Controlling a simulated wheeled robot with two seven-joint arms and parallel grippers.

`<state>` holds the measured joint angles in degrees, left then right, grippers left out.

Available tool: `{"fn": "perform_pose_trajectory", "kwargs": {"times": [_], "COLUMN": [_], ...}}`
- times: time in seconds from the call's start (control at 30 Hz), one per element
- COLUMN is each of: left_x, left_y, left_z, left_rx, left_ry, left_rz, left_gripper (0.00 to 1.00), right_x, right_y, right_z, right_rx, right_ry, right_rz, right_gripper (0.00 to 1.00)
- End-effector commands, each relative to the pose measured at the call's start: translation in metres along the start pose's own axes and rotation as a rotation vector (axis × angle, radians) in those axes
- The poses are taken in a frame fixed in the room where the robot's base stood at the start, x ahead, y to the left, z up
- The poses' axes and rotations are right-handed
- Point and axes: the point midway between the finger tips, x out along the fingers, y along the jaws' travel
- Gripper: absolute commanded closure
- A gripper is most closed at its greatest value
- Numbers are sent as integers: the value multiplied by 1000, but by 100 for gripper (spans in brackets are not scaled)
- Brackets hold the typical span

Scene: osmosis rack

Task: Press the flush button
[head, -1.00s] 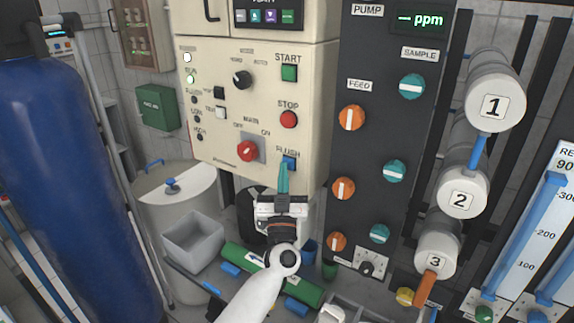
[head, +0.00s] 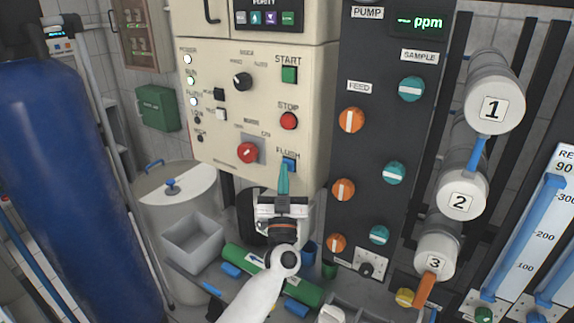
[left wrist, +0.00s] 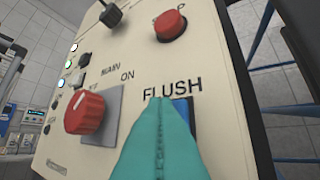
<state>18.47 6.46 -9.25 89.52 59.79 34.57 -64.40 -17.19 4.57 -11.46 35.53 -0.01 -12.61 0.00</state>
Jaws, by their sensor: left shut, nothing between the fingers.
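The blue flush button (head: 289,163) sits under the word FLUSH at the lower right of the cream control panel (head: 215,135). In the left wrist view the button (left wrist: 183,118) shows behind and to the right of my fingers. My left gripper (head: 284,168) is shut and empty, its teal fingers pointing up at the button. The fingertips overlap the button's lower left part; whether they touch it I cannot tell. The flush indicator light (head: 193,101) on the panel's left is lit, below two other lit lights. My right gripper is not in view.
The red main switch (head: 247,152) is left of the button, and the red stop button (head: 289,120) is above it. A dark valve panel (head: 375,140) stands to the right. A grey bin (head: 193,240) and a green cylinder (head: 300,291) lie below.

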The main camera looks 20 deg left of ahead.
Motion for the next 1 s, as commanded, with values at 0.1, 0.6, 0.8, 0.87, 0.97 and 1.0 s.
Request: {"fn": "perform_pose_trajectory", "kwargs": {"times": [0.1,0.6,0.8,0.87,0.97,1.0], "left_x": [-4,-11,-24,-28,-35,-38], "left_y": [4,8,18,21,26,28], "left_z": [5,9,20,23,28,29], "left_rx": [1,1,2,2,2,2], "left_ry": [2,1,3,2,3,2], "left_rz": [0,0,-1,-2,-1,-1], "left_gripper": [100,100,100,100,100,100], "right_x": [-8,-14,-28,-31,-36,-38], "right_y": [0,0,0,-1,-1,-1], "right_z": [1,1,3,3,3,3], "right_rx": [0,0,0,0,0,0], "right_ry": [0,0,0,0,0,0], "right_rz": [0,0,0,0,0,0], "right_gripper": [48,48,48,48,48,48]}}
